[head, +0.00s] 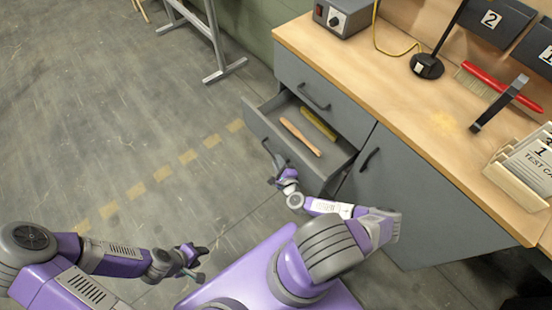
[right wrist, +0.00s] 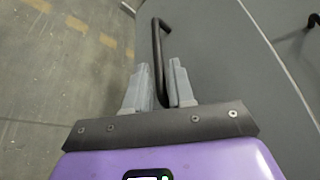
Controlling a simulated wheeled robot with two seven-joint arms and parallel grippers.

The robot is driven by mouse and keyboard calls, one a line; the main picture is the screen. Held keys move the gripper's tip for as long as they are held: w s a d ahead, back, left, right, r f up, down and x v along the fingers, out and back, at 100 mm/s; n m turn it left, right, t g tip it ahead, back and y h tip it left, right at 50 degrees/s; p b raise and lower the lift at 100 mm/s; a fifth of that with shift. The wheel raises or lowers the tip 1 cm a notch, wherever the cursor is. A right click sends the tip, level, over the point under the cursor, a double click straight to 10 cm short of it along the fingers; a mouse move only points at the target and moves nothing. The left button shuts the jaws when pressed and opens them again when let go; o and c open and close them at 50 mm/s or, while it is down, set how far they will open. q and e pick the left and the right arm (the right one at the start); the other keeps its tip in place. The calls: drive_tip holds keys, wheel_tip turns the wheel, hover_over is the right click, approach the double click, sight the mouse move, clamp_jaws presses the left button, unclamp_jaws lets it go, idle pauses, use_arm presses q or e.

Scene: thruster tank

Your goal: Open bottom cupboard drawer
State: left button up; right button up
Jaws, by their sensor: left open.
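The bottom drawer (head: 258,122) of the grey cupboard is pulled part way out. Its dark bar handle shows in the right wrist view (right wrist: 157,45). My right gripper (head: 272,167) is at the front of this drawer. The top drawer (head: 325,95) above is closed. My left gripper (head: 195,262) is open and empty, low over the floor, well away from the cupboard.
A wooden stick (head: 300,137) and a yellow item (head: 318,124) lie in the open drawer. A closed cupboard door (head: 420,195) is to its right. Tools and boxes stand on the wooden worktop (head: 405,85). A metal stand (head: 212,40) is at the back. The floor at left is clear.

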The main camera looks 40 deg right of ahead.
drive_tip(key=shift+x, duration=1.4)
clamp_jaws()
